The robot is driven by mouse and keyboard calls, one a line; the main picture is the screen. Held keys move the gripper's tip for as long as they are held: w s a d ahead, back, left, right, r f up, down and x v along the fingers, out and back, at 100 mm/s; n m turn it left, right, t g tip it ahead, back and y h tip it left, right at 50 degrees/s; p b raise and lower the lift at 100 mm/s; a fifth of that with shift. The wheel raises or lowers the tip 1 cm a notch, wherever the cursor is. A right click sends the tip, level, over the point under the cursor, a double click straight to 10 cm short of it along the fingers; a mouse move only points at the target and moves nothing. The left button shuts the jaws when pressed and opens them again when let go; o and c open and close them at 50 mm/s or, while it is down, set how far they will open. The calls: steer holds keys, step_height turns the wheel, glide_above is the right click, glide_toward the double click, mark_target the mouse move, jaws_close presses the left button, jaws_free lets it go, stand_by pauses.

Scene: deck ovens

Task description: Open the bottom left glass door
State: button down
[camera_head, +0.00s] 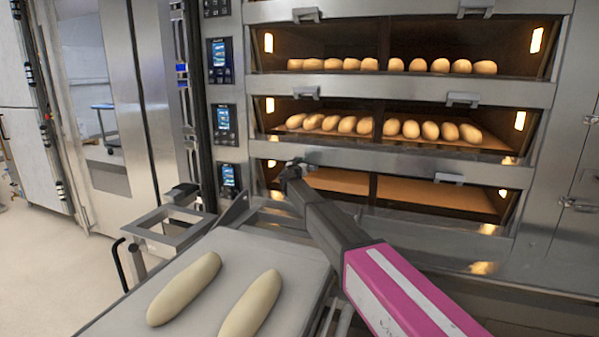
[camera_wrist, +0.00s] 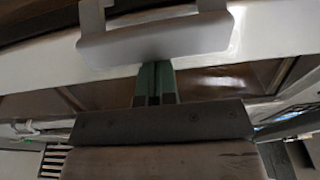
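The bottom left glass door (camera_head: 345,183) is the left pane of the lowest oven deck and looks closed. Its grey handle is mostly hidden behind my gripper (camera_head: 291,168) in the head view. In the wrist view a wide grey handle (camera_wrist: 155,40) stands out from a pale metal rail. The two greenish fingers of my gripper (camera_wrist: 155,82) lie side by side with only a thin dark line between them. Their tips end at or behind the handle's lower edge, so contact cannot be told. Nothing shows between the fingers.
The bottom right door (camera_head: 432,195) has its own handle (camera_head: 449,178). Bread rolls (camera_head: 435,130) fill the two decks above. A tray (camera_head: 215,265) with two pale loaves (camera_head: 185,288) stands in front at lower left. Control panels (camera_head: 223,120) line the oven's left side.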

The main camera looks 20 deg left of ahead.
steer(key=shift+w+d+f, duration=0.15)
steer(key=shift+w+f, duration=0.75)
steer(key=s, duration=0.7)
steer(key=shift+s+a+r, duration=0.15)
steer(key=shift+s+a, duration=0.05)
steer(key=shift+a, duration=0.15)
